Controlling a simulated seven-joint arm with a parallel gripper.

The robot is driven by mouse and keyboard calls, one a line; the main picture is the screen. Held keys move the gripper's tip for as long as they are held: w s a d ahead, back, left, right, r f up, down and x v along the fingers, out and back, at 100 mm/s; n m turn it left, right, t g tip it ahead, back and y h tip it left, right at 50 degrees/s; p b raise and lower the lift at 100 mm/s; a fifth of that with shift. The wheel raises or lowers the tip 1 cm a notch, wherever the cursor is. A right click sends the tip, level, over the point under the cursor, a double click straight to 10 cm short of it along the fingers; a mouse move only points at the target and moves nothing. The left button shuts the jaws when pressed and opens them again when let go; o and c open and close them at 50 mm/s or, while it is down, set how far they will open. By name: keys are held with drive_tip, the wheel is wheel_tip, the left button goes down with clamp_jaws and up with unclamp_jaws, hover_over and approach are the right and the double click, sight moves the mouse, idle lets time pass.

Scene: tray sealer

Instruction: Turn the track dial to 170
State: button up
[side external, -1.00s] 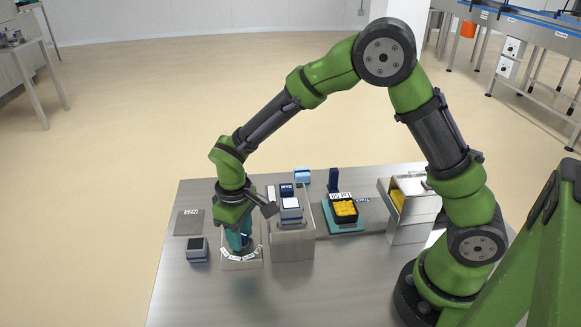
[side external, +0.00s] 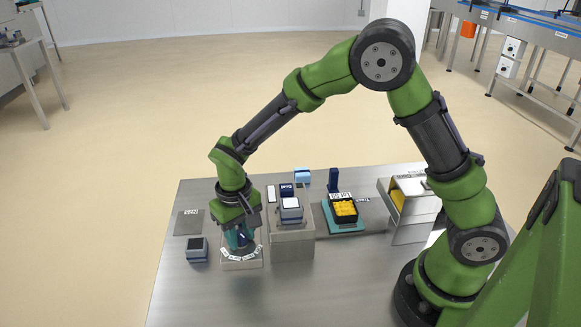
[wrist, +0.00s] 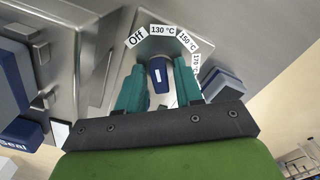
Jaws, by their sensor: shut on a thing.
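The track dial (wrist: 157,76) is a dark blue knob with a white mark, seen between my fingers in the wrist view. Its labels run in an arc: Off (wrist: 136,39), 130 °C (wrist: 162,30), 150 °C (wrist: 187,41) and 170 (wrist: 196,65). The knob's long axis runs roughly up the picture toward the 130 °C side; I cannot tell the exact setting. My gripper (wrist: 159,72) has its teal fingers on both sides of the knob, shut on it. In the side view my gripper (side external: 240,240) is down at the dial plate (side external: 243,264), hiding most of the knob.
A steel block with a blue and white part (side external: 291,209) stands just right of the dial. A teal holder with a black tray of yellow pieces (side external: 344,209) and a steel housing (side external: 408,220) are further right. A small dark block (side external: 197,249) sits close at left.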

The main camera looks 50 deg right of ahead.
drive_tip(key=m, duration=0.5)
idle(0.3)
drive_tip(key=m, duration=0.4)
drive_tip(key=shift+m, duration=0.6)
